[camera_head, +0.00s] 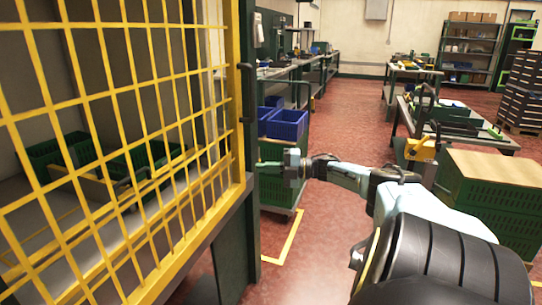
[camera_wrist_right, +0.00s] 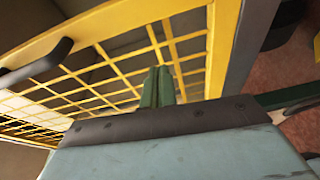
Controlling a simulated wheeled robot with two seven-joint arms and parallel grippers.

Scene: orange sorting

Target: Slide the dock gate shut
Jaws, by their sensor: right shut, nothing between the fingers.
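The yellow mesh gate (camera_head: 238,110) fills the left of the head view, its right upright beside a dark green post (camera_head: 251,215). A black bar handle (camera_head: 246,92) stands at that edge. In the right wrist view the yellow frame (camera_wrist_right: 217,50) runs up behind my fingers, and a black handle (camera_wrist_right: 38,62) shows at left. My right gripper (camera_head: 268,167) is just right of the gate's edge, below the handle; I cannot tell whether it touches. Its green fingers (camera_wrist_right: 157,86) are together and empty. My left gripper is out of view.
Green crates (camera_head: 160,155) sit behind the mesh. A cart with blue bins (camera_head: 287,125) stands beyond my right gripper. Green crates with a tan top (camera_head: 497,168) and a worktable (camera_head: 460,130) are at right. Red floor (camera_head: 345,120) is open in the middle.

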